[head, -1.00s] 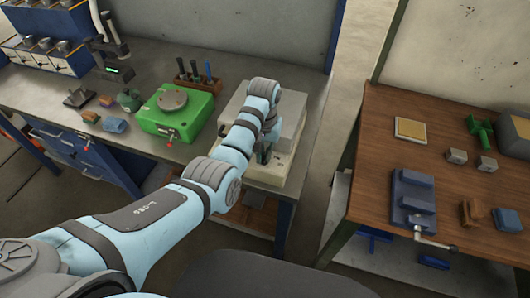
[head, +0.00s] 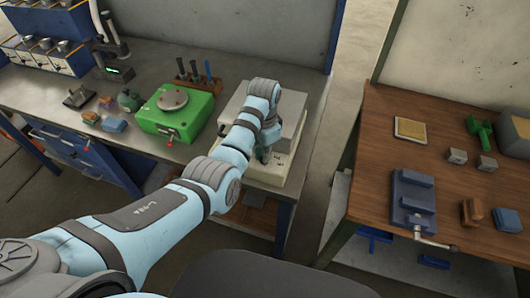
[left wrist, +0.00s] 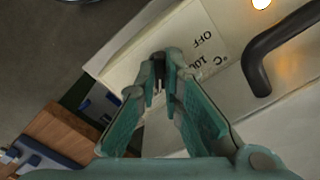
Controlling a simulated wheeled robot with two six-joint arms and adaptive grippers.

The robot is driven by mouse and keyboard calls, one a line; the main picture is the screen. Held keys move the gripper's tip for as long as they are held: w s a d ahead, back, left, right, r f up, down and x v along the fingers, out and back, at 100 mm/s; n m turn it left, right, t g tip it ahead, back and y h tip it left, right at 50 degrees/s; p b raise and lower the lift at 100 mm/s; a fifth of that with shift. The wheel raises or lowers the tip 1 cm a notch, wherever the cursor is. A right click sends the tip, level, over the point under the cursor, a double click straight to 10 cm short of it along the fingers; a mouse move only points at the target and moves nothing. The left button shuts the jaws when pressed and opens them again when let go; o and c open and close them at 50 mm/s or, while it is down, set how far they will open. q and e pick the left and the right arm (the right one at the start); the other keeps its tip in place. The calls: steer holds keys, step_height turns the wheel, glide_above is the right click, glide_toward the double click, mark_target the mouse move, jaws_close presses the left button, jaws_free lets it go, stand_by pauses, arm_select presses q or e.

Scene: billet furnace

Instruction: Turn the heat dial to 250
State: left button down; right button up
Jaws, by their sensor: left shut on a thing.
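The furnace (head: 291,133) is a cream and grey box at the right end of the grey bench. In the left wrist view its cream front panel (left wrist: 225,75) carries the marks OFF, 100 and °C, a dark bar handle (left wrist: 262,72) and a glowing lamp (left wrist: 261,3). My left gripper (head: 264,155) is at the furnace front. In the left wrist view its green fingers (left wrist: 160,72) come together on a small dark part beside the marks, which looks like the heat dial. The fingers hide most of the dial, so its setting cannot be read. My right gripper is out of view.
A green machine (head: 176,115) with a round top stands left of the furnace, near a tool rack (head: 194,80). A wooden table (head: 375,150) on the right holds a blue vise (head: 411,195) and small blocks. A floor gap separates bench and table.

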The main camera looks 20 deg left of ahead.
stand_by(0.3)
arm_select(q)
steer(key=c, duration=1.7)
jaws_free()
steer(key=shift+r, duration=0.15)
step_height(320, 180, up, 7)
steer(key=shift+r, duration=0.15)
